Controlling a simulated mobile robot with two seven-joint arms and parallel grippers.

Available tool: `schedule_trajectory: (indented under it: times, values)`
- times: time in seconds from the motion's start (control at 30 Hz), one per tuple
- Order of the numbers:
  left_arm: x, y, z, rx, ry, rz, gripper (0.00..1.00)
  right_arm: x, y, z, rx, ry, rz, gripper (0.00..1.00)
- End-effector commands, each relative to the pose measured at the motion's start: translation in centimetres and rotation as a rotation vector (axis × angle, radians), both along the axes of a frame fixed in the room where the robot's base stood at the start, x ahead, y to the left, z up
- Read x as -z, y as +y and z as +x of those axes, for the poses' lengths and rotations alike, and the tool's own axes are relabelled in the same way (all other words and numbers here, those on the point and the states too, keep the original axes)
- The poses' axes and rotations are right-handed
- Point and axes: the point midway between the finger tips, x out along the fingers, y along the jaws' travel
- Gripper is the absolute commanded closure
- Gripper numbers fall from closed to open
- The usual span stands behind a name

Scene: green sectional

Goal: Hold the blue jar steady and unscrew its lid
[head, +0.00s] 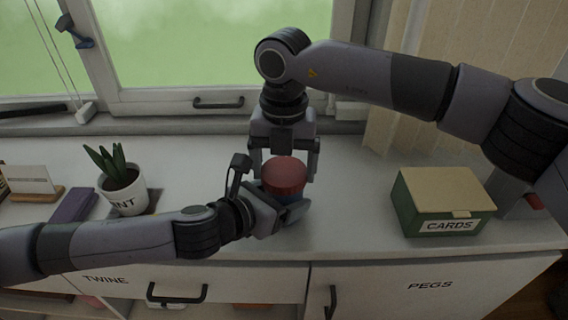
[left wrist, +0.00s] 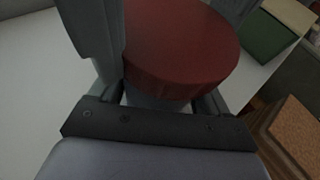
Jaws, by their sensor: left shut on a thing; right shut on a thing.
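The jar has a wide red lid (head: 285,175), with only a thin blue strip of the jar (head: 268,191) showing under it in the head view. It stands upright near the counter's front edge. My left gripper (head: 282,203) comes in low from the left and is shut on the jar body below the lid. My right gripper (head: 284,170) reaches down from above, shut on the lid with one finger on each side. In the left wrist view the lid (left wrist: 182,50) fills the top middle, above the left gripper's fingers (left wrist: 160,85). Most of the jar body is hidden.
A green box marked CARDS (head: 445,207) stands to the right on the white counter (head: 345,215). To the left are a potted plant (head: 121,190), a purple block (head: 73,205) and a card in a wooden stand (head: 30,190). A window (head: 215,50) is behind.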

Motion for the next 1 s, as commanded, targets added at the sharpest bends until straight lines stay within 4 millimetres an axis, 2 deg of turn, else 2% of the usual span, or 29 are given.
schedule_trajectory:
  times: [0.07,0.33,0.7,0.9,0.93,1.0]
  values:
    - [0.0,0.0,0.0,-0.001,0.000,0.000,1.00,0.0,0.0,0.0,0.000,0.000,0.001,0.00]
    - [0.0,0.0,0.0,-0.001,0.000,0.000,1.00,-0.3,0.0,0.0,0.002,-0.001,0.001,0.00]
    - [0.0,0.0,0.0,-0.001,0.000,0.000,1.00,-4.4,0.0,0.0,0.001,-0.001,0.001,0.00]
    - [0.0,0.0,0.0,0.000,0.000,0.000,1.00,-4.5,0.0,0.0,0.001,0.001,0.000,0.00]
    - [0.0,0.0,0.0,0.000,0.000,0.000,0.19,-4.5,0.0,0.0,0.001,0.001,0.000,0.00]
    - [0.0,0.0,0.0,0.000,0.000,0.000,0.00,-4.5,0.0,0.0,0.002,0.001,0.000,0.00]
